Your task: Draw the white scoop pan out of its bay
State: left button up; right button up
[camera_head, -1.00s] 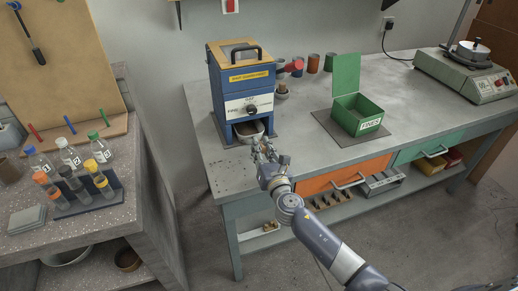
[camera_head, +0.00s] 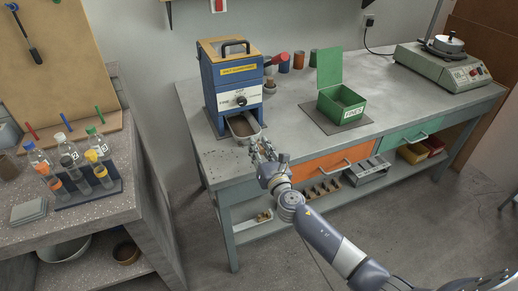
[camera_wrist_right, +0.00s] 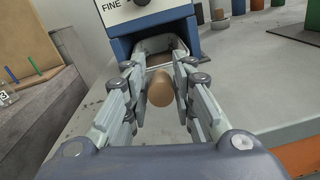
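The white scoop pan (camera_head: 245,129) sticks partly out of the low front bay of the blue machine (camera_head: 232,85), with brownish contents inside. In the right wrist view the pan (camera_wrist_right: 161,42) has a pale rim and lies straight ahead between the fingertips. Its round wooden handle (camera_wrist_right: 160,90) points back toward the wrist camera. My right gripper (camera_head: 262,150) is in front of the bay. In the right wrist view its fingers (camera_wrist_right: 160,68) are closed around the handle, one on each side; the exact contact is partly hidden. My left gripper is not in view.
An open green box marked FINES (camera_head: 342,104) stands on a dark mat right of the machine. Several small coloured cups (camera_head: 298,60) stand behind. A hot plate (camera_head: 442,67) is at the far right. The bench's front edge lies under my right arm.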

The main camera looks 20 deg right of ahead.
jog(key=shift+o, duration=1)
jog(key=shift+s, duration=0.15)
jog(key=s, duration=1.1)
jog(key=shift+s, duration=0.4)
jog(key=shift+a, duration=0.1)
